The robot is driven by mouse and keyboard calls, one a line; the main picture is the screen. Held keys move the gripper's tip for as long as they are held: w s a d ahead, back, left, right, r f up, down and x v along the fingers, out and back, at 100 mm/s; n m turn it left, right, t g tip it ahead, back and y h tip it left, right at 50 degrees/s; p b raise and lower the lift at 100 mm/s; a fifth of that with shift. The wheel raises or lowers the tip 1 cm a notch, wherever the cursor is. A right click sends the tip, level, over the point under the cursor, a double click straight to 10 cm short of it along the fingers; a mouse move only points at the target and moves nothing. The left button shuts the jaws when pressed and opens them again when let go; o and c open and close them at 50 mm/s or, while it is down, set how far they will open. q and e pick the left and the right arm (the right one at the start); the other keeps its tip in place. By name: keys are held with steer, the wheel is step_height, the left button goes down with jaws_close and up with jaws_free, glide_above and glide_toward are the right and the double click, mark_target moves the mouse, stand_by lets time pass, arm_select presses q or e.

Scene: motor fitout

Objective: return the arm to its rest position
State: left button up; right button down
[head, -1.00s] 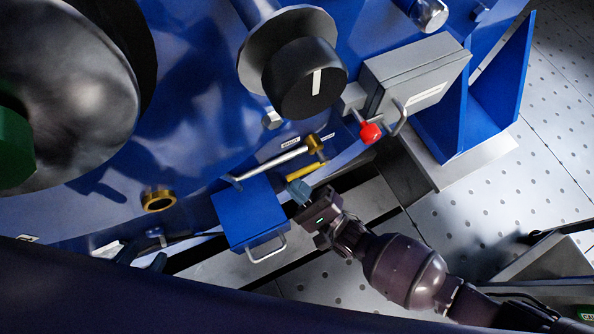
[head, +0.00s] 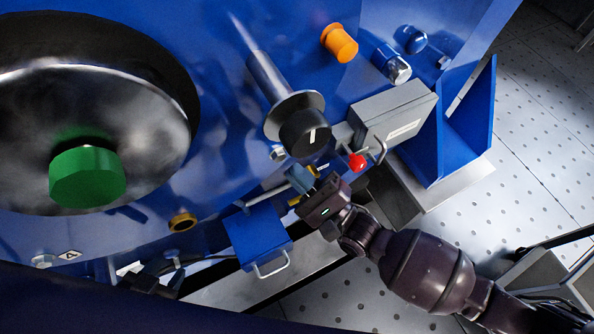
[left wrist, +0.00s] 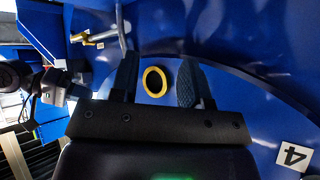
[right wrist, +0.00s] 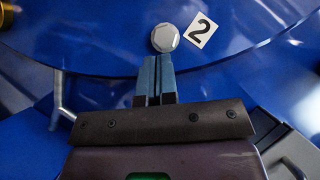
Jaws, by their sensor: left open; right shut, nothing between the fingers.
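My right gripper (head: 301,178) is shut and empty in the head view, in front of the blue housing, left of the red knob (head: 357,161). In the right wrist view its fingertips (right wrist: 156,60) point at a silver hex bolt (right wrist: 165,38) beside a label "2"; whether they touch it is unclear. My left gripper shows only as dark fingers (head: 150,277) at the lower left of the head view. In the left wrist view its fingers (left wrist: 158,80) are open, with a gold ring (left wrist: 145,79) seen between them on the blue wall; nothing is held.
A blue box with a handle (head: 256,237) lies between the grippers. A grey box (head: 392,112), a black knob (head: 304,133) and a blue bracket (head: 478,125) stand near my right gripper. A green hub (head: 87,178) is far left.

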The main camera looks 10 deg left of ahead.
steer(key=shift+s+r, duration=0.15)
steer(key=shift+r, duration=0.8)
steer(key=shift+f, duration=0.1)
